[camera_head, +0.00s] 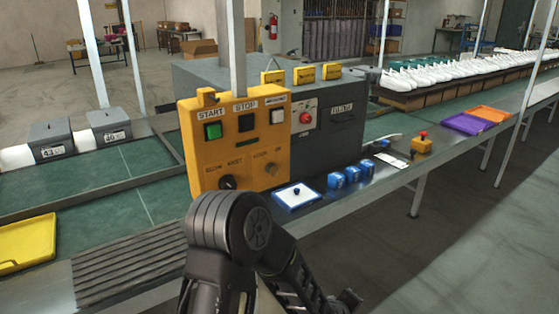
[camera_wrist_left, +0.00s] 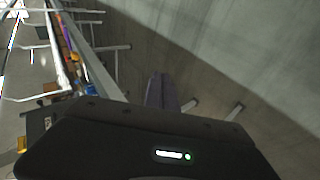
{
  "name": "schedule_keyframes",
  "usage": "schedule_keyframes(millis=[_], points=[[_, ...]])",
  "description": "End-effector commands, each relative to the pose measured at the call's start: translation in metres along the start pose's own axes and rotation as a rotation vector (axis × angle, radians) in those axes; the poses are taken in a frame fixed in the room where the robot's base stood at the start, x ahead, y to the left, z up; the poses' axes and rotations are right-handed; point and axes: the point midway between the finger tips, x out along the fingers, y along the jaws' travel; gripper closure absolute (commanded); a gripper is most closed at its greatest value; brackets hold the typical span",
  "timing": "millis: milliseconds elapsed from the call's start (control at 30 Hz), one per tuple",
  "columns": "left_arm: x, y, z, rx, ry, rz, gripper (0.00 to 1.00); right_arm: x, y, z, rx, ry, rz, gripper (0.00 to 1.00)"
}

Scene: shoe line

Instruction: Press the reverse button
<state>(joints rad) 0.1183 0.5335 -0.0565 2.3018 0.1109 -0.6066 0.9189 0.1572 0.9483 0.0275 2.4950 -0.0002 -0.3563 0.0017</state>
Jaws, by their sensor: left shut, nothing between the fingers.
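The yellow control box (camera_head: 233,140) stands on the line at the middle of the head view. Its top row has a green button (camera_head: 213,131) under START, a black button (camera_head: 246,123) under STOP and a white button (camera_head: 277,117) under a small label too blurred to read surely. My left arm rises in front of the box from the bottom edge and bends down to the right. My left gripper (camera_wrist_left: 160,92) shows in the left wrist view with its fingers shut and empty, over the floor, apart from the buttons. My right gripper is not in view.
A grey machine housing (camera_head: 345,120) with a red knob stands behind the box. A white-and-blue tray (camera_head: 297,196), several blue blocks (camera_head: 337,180) and a yellow box with a red button (camera_head: 421,143) lie along the bench edge. The floor at right is clear.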

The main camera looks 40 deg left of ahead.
Motion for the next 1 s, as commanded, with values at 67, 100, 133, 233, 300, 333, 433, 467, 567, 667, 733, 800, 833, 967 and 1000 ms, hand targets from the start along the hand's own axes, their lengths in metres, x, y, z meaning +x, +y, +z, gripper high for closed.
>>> schedule_keyframes(millis=[67,100,133,233,300,333,433,467,567,667,733,800,833,967,1000], points=[[-0.013,0.05,-0.037,-0.139,0.074,0.098,1.0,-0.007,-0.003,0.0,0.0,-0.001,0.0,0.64],[-0.02,0.071,-0.054,-0.212,0.104,0.148,1.0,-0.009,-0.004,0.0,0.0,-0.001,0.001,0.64],[-0.026,0.086,-0.067,-0.265,0.126,0.185,1.0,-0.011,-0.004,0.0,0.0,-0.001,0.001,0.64],[-0.051,0.137,-0.11,-0.443,0.182,0.319,1.0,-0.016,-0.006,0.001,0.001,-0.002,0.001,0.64],[-0.072,0.171,-0.139,-0.565,0.21,0.421,1.0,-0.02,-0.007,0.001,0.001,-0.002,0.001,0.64],[-0.083,0.185,-0.151,-0.617,0.219,0.464,1.0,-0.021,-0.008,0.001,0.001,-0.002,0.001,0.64],[-0.121,0.228,-0.191,-0.783,0.235,0.616,1.0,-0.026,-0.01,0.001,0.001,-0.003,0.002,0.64],[-0.133,0.239,-0.201,-0.829,0.236,0.659,1.0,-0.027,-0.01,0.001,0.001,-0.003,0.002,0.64],[-0.17,0.27,-0.233,-0.966,0.228,0.794,1.0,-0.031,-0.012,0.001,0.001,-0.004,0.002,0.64],[-0.201,0.291,-0.256,-1.069,0.211,0.902,1.0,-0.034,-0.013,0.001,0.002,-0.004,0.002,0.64],[-0.217,0.301,-0.267,-1.118,0.2,0.955,1.0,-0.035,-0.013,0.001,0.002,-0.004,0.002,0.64],[-0.228,0.307,-0.274,-1.151,0.19,0.991,1.0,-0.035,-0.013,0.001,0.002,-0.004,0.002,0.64],[-0.23,0.308,-0.276,-1.161,0.187,1.001,1.0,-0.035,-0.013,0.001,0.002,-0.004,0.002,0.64],[-0.235,0.31,-0.279,-1.177,0.181,1.017,1.0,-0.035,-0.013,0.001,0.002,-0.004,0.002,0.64],[-0.235,0.31,-0.279,-1.178,0.181,1.017,1.0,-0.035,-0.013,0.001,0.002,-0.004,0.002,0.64]])
